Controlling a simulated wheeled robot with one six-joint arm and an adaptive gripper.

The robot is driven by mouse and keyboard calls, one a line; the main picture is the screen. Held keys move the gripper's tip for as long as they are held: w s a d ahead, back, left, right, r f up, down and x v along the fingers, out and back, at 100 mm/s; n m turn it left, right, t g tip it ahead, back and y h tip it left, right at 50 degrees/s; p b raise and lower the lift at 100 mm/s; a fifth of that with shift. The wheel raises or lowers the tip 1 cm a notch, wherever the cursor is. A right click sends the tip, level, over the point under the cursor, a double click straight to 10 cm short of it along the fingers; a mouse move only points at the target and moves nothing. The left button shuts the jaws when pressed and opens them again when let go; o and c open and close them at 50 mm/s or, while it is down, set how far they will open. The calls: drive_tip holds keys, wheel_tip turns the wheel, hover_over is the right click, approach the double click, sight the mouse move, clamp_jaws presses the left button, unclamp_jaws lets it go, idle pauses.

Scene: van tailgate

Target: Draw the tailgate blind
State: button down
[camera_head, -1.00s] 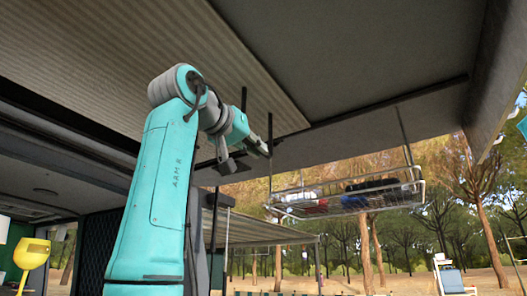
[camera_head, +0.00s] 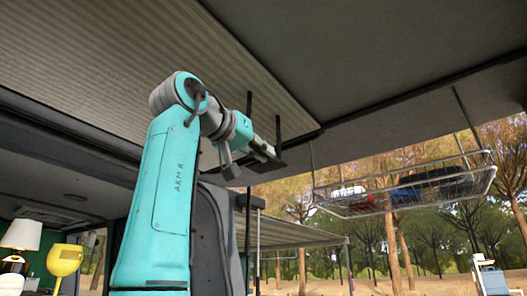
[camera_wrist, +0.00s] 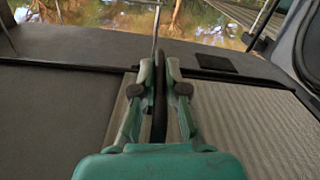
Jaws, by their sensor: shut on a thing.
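The tailgate blind is a ribbed grey-beige panel (camera_head: 120,60) overhead in the head view. Its straight edge borders a plain dark panel (camera_head: 350,50). My gripper (camera_head: 268,152) is raised just below the blind's near right corner, by dark upright bars. In the wrist view the ribbed blind (camera_wrist: 250,125) is at the right, and my gripper (camera_wrist: 160,65) is shut on a thin dark bar (camera_wrist: 159,95) that runs between its fingers. The fingers hide part of the bar, and I cannot see where it joins the blind.
A wire rack (camera_head: 405,190) with several items hangs from the tailgate at the right. A yellow goblet-shaped thing (camera_head: 65,262) and a white-shaded lamp (camera_head: 22,235) stand at the lower left. Open forest ground lies beyond, with a white folding chair (camera_head: 488,275).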

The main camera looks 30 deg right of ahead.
drive_tip(key=c, duration=1.2)
unclamp_jaws()
drive_tip(key=v, duration=1.2)
